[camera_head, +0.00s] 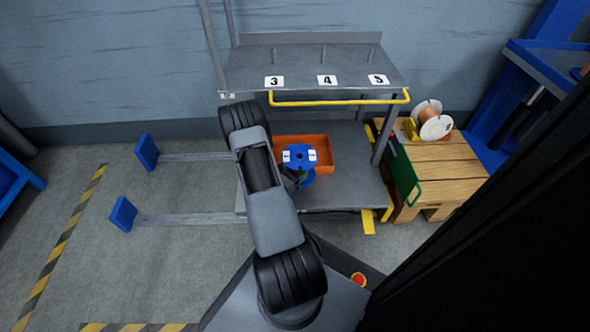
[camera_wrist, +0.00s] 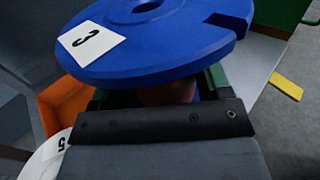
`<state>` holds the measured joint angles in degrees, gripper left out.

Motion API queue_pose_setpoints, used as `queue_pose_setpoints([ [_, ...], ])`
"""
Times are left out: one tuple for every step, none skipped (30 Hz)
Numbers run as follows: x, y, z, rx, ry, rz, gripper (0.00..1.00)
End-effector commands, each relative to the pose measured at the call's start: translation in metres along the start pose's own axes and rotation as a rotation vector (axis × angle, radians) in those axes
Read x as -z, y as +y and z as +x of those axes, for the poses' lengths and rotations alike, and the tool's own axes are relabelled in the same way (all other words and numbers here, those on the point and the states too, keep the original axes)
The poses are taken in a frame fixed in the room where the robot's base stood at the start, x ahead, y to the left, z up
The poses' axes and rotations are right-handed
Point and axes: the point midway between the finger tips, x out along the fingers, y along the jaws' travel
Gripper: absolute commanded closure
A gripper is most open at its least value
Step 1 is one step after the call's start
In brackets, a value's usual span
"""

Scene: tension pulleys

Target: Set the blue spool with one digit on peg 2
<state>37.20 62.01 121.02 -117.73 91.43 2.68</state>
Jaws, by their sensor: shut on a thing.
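A blue spool (camera_head: 299,154) hangs in front of the orange bin in the head view, over the lower shelf. Its top flange carries two white labels there, too small to read. In the wrist view the blue spool (camera_wrist: 150,42) fills the top, with a white label reading 3 on the flange. My gripper (camera_wrist: 158,92) is shut on the spool's core below this flange, with green fingers on both sides. No label 2 shows; the upper shelf (camera_head: 310,63) has pegs labelled 3, 4 and 5, and my arm covers part of the rack's left side.
An orange bin (camera_head: 322,150) stands on the lower shelf (camera_head: 345,192). A white disc labelled 5 (camera_wrist: 45,160) shows at the wrist view's lower left. A yellow rail (camera_head: 340,102) runs along the upper shelf's front. A pallet (camera_head: 440,165) with a copper-coloured reel stands at right.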

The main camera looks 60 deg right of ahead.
Motion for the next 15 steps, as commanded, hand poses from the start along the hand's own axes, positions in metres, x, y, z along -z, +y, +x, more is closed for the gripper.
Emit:
queue_pose_setpoints([
  [-0.0009, 0.0003, 0.0002, 0.0, -0.003, 0.001, 0.72],
  [-0.0009, 0.0003, 0.0002, 0.0, -0.003, 0.001, 0.72],
  [-0.0008, 0.0003, 0.0002, 0.0, -0.003, 0.001, 0.72],
  [-0.0008, 0.0003, 0.0002, 0.0, -0.003, 0.001, 0.72],
  [-0.0007, 0.0003, 0.0002, 0.0, -0.003, 0.001, 0.72],
  [-0.0004, 0.0003, 0.0002, 0.0, -0.003, 0.001, 0.72],
  [-0.0002, 0.0003, 0.0002, 0.0, -0.002, 0.001, 0.72],
  [0.0002, 0.0003, 0.0002, 0.0, -0.002, 0.001, 0.72],
  [0.0008, 0.0003, 0.0002, 0.0, -0.002, 0.001, 0.72],
  [0.0014, 0.0003, 0.0001, 0.0, -0.002, 0.001, 0.72],
  [0.002, 0.0003, 0.0001, 0.0, -0.002, 0.001, 0.72],
  [0.0031, 0.0002, 0.0001, 0.0, -0.002, 0.0, 0.72],
  [0.004, 0.0002, 0.0001, 0.0, -0.002, 0.0, 0.72],
  [0.0049, 0.0001, 0.0001, 0.0, -0.002, 0.0, 0.72],
  [0.0061, 0.0001, 0.0001, 0.0, -0.002, 0.0, 0.72],
])
